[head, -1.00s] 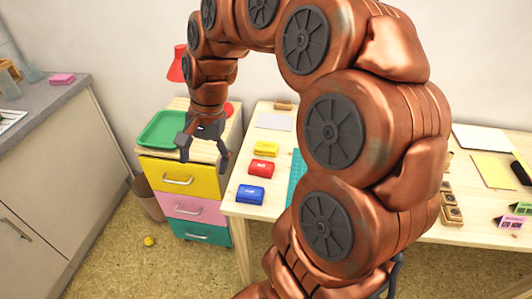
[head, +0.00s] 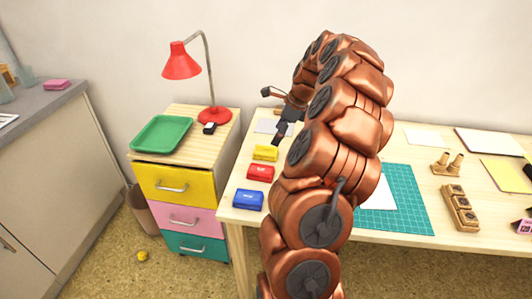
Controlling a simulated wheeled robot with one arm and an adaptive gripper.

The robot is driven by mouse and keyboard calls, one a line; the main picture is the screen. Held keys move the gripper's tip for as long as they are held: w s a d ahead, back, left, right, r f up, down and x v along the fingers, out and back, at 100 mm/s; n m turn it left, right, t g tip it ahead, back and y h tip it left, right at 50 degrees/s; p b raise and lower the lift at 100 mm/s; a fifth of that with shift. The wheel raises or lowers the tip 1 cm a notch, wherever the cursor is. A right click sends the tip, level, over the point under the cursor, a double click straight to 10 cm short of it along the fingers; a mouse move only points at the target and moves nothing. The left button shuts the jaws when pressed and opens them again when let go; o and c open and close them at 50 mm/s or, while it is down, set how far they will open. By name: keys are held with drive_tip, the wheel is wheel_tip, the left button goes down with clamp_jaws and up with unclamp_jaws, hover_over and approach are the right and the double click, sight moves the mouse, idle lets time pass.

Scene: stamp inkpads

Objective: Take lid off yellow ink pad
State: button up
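The yellow ink pad (head: 265,153) sits at the back of a short row on the left part of the table, with its lid on. The red ink pad (head: 260,173) and the blue ink pad (head: 249,199) lie in front of it, both closed. My gripper (head: 271,116) is above the table, behind and slightly right of the yellow pad in the picture. Its dark fingers are spread apart and I see nothing between them. It does not appear to touch the pad. My arm hides part of the table to the right.
A drawer cabinet (head: 177,187) stands left of the table, carrying a green tray (head: 162,134), a red lamp (head: 214,114) and a small black object (head: 209,128). A teal cutting mat (head: 408,205) and wooden stamp holders (head: 459,208) lie right of my arm.

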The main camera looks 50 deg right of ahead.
sight(267, 150)
drive_tip(key=shift+w+x, duration=0.1)
drive_tip(key=shift+x, duration=1.65)
drive_tip(key=shift+w+x, duration=0.15)
drive_tip(key=shift+x, duration=1.55)
drive_tip(key=shift+c, duration=0.2)
drive_tip(key=c, duration=0.9)
drive_tip(key=shift+r, duration=0.15)
